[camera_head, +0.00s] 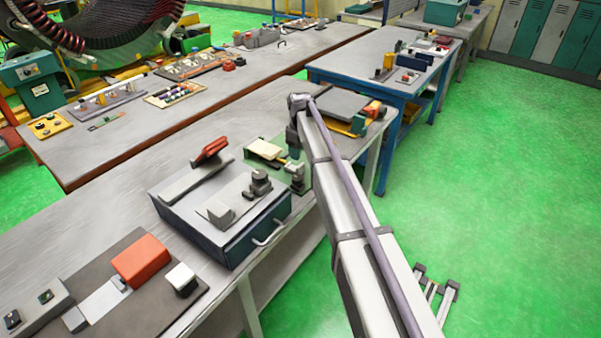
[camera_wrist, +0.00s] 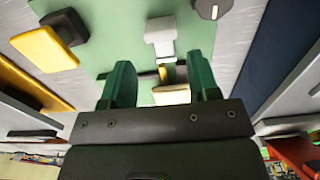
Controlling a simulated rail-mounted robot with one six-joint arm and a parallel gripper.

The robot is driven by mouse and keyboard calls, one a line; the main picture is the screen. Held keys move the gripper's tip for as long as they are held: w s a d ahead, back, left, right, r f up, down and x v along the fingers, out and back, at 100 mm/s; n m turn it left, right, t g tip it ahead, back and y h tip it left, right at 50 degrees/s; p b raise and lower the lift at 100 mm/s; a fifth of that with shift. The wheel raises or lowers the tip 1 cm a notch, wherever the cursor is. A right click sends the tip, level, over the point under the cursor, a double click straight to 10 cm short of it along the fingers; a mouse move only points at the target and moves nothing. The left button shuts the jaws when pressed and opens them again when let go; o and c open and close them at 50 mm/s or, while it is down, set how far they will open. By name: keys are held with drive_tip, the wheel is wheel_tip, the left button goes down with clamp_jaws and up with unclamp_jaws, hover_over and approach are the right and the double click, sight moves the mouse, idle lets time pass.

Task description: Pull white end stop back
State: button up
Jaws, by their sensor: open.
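In the wrist view a white block with a narrower stem (camera_wrist: 159,34) lies on a green plate (camera_wrist: 110,30), just beyond my fingertips; it looks like the white end stop. My gripper (camera_wrist: 161,66) is open, with its two dark green fingers apart above the plate. A cream block (camera_wrist: 172,95) and a short brass-coloured strip (camera_wrist: 181,73) show between the fingers. Neither is visibly gripped. In the head view my gripper (camera_head: 295,174) is low over the green plate (camera_head: 262,172), which carries a cream block (camera_head: 266,148). The white piece cannot be made out clearly there.
A yellow block (camera_wrist: 43,48) with a dark knob (camera_wrist: 66,26) stands left of my fingers, and a dark knob (camera_wrist: 211,8) is beyond them. A grey box with a handle (camera_head: 222,205) stands beside the plate. An orange block (camera_head: 141,258) is on the nearer bench.

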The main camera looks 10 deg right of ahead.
sight(300, 165)
wheel_tip(300, 165, down, 8)
drive_tip(key=b, duration=0.6)
drive_tip(key=shift+r, duration=0.25)
drive_tip(key=shift+c, duration=0.4)
